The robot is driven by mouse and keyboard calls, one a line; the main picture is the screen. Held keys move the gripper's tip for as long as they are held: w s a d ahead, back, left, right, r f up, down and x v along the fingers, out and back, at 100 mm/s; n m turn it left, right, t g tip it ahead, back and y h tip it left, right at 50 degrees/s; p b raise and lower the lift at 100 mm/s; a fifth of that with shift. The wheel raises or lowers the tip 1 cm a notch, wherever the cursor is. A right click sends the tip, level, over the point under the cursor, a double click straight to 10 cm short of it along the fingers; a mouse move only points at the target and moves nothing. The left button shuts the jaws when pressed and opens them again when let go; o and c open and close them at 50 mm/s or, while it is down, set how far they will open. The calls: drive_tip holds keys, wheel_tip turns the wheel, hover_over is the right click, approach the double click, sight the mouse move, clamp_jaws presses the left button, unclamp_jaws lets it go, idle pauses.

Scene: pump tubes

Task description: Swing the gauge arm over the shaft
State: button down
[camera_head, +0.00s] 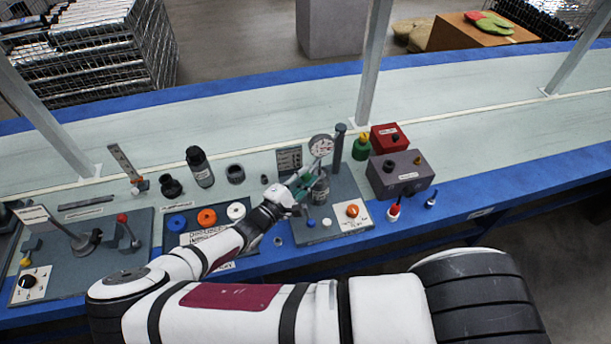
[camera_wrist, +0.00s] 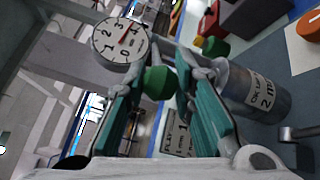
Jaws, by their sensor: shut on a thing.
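The round white dial gauge (camera_head: 321,145) stands above the grey board beside a tall dark post (camera_head: 339,147). In the wrist view the dial (camera_wrist: 121,40) is upper left, its red needle near 3. My gripper (camera_head: 302,184) has green fingers shut on a dark green knob, which shows between the fingertips in the wrist view (camera_wrist: 158,84). How the knob joins the gauge arm is partly hidden. A grey labelled cylinder (camera_head: 321,191), perhaps the shaft, stands just right of my fingers. Its label (camera_wrist: 262,91) reads about "under 2 mm". I cannot tell whether the gauge is directly over it.
A red box (camera_head: 389,138), a purple-grey box (camera_head: 400,174) and a green jar (camera_head: 361,147) stand to the right. A white panel with an orange knob (camera_head: 352,210) is near.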

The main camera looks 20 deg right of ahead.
drive_tip(key=c, duration=1.3)
unclamp_jaws()
drive_tip(key=shift+s+d+f, duration=0.1)
drive_tip(key=shift+s+d, duration=0.05)
drive_tip(key=shift+d, duration=0.1)
drive_tip(key=shift+a, duration=0.1)
drive_tip(key=shift+a, duration=0.15)
drive_tip(key=v, duration=1.1)
drive_tip(key=shift+s+a, duration=0.15)
drive_tip(key=shift+a, duration=0.15)
